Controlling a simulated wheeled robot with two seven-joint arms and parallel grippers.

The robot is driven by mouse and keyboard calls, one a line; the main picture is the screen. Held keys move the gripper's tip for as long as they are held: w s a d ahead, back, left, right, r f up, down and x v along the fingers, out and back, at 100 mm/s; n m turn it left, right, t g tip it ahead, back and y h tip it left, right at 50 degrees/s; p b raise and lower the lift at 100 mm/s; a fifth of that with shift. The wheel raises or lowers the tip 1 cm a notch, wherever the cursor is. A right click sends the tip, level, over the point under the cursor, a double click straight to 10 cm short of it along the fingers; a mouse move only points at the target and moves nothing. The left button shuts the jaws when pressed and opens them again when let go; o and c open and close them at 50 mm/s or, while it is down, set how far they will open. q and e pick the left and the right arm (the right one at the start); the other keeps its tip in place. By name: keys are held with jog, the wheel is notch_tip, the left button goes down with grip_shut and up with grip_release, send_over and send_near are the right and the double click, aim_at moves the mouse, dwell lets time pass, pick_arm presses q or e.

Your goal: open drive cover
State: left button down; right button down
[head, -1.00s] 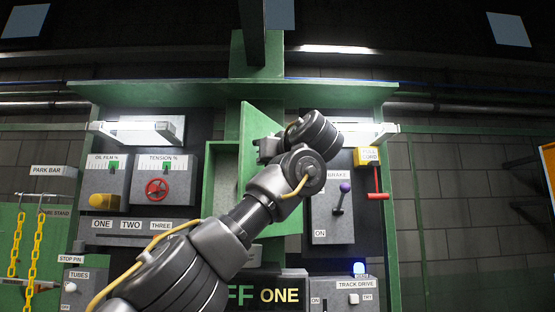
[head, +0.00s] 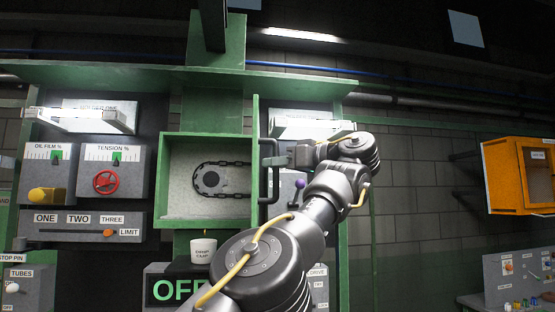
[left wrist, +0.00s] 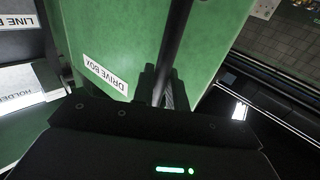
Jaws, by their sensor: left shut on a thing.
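The green drive cover (head: 255,130) stands open, nearly edge-on to the head view, at the right side of the green drive box (head: 164,180). Inside the box a dark chain (head: 222,164) loops around a round sprocket (head: 210,179). My left gripper (head: 273,160) is shut on the cover's dark handle (head: 264,190), on the cover's right-hand face. In the left wrist view the cover's face (left wrist: 125,40) bears a "DRIVE BOX" label (left wrist: 105,75). The handle (left wrist: 177,45) runs down to the dark fingers (left wrist: 160,88). My right gripper is out of view.
Left of the box are gauge panels with a red wheel (head: 106,180). A white drip cup (head: 202,250) hangs below the box. A purple-knobbed lever (head: 299,184) is beside my left arm. An orange cabinet (head: 517,175) is at far right.

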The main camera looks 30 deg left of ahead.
pick_arm(q)
jog(key=shift+a, duration=0.1)
jog(key=c, duration=1.5)
grip_release()
jog(key=d+p, duration=0.4)
jog(key=d, duration=0.6)
jog(key=shift+s+d+p, duration=0.35)
jog(key=shift+s+p, duration=0.05)
jog(key=shift+f, duration=0.1)
